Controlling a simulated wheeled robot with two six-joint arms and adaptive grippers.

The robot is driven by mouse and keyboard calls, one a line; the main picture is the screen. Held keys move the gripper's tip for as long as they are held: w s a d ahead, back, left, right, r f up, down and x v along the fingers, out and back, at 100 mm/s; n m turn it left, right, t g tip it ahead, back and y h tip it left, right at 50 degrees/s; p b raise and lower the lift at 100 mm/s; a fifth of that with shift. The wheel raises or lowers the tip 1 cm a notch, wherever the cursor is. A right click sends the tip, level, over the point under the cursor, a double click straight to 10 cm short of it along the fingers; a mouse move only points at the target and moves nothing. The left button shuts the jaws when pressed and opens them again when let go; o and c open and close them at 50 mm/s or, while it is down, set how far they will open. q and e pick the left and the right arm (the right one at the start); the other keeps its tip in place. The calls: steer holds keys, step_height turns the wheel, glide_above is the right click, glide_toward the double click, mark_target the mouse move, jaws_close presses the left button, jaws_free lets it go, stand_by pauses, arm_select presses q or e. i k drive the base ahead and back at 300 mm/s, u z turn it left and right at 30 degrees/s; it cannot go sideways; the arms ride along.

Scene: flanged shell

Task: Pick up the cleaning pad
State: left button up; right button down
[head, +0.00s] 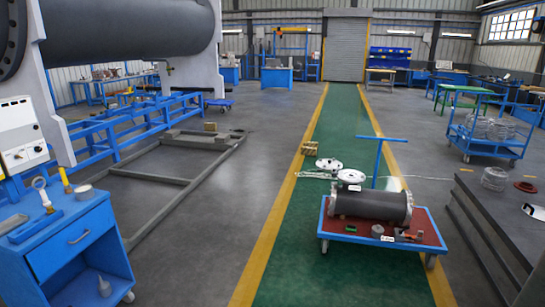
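I cannot pick out the cleaning pad with certainty in the head view. On the dark table at the right are a clear coil (495,178), a reddish ring (525,187) and a small white-and-dark flat item (534,211). Neither of my grippers is in view.
A blue cart (345,239) with a dark flanged cylinder (371,205) stands on the green lane. The dark table (480,215) bounds the right side. A blue frame (115,138) stands left. Grey floor (215,215) is clear.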

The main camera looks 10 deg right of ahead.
mark_target(350, 227)
steer(key=z, duration=0.55)
steer(key=i, duration=3.1)
steer(key=z, duration=1.05)
steer(key=i, duration=1.95)
steer(key=z, duration=0.35)
